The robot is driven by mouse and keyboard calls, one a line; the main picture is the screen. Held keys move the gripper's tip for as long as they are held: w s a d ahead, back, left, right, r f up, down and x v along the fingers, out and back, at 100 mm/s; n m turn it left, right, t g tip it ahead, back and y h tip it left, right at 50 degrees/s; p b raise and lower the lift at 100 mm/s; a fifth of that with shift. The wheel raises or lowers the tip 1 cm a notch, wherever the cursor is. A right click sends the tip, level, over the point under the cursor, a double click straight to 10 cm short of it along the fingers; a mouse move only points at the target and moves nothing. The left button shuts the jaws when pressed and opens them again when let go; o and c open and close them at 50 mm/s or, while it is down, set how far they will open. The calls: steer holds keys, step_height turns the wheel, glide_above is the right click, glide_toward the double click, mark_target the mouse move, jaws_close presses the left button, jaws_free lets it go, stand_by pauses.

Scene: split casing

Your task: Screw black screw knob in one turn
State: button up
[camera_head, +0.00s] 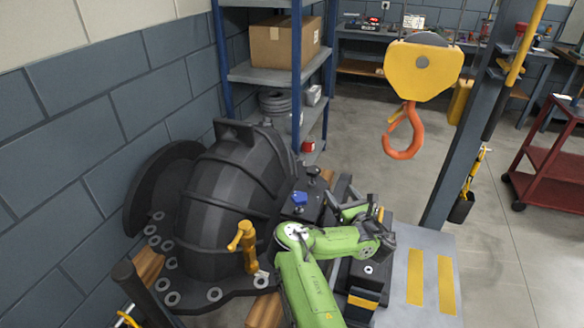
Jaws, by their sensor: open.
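A dark casing half (225,200) with ribs and a bolted flange lies against the wall. A small black knob (313,172) stands at its right end, behind a blue part (300,198); I take it to be the black screw knob, but it is small in view. My gripper (342,200) is at the end of my green arm, to the right of the casing's end. It is open, with its dark fingers apart and nothing visible between them. It is apart from the knob, below and to its right in the picture. The knob's thread is hidden.
A yellow-orange fitting (243,245) stands on the flange. A yellow hoist block (424,68) with an orange hook (403,132) hangs at upper right. A grey post (460,140) rises on the right. Shelving (297,80) stands behind.

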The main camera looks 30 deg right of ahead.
mark_target(314, 175)
steer(key=shift+w+a+f+n+y, duration=0.2)
steer(key=shift+a+f+n+y, duration=0.3)
steer(key=shift+a+n+y, duration=0.15)
steer(key=shift+w+r, duration=0.1)
steer(key=shift+w, duration=0.1)
steer(key=w+b, duration=0.1)
steer(key=w, duration=0.3)
steer(key=w+b, duration=0.2)
steer(key=w, duration=0.3)
steer(key=w+b, duration=0.1)
steer(key=w, duration=0.4)
steer(key=shift+d, duration=0.4)
steer(key=shift+w, duration=0.5)
steer(key=shift+c, duration=0.3)
steer(key=c, duration=0.9)
steer(key=shift+o, duration=0.2)
steer(key=m+h+b, duration=0.2)
steer(key=h+b, duration=0.1)
steer(key=h, duration=0.1)
steer(key=shift+a, duration=0.1)
steer(key=shift+m+g+h+b, duration=0.4)
steer(key=shift+m+h, duration=0.05)
steer(key=shift+m, duration=0.1)
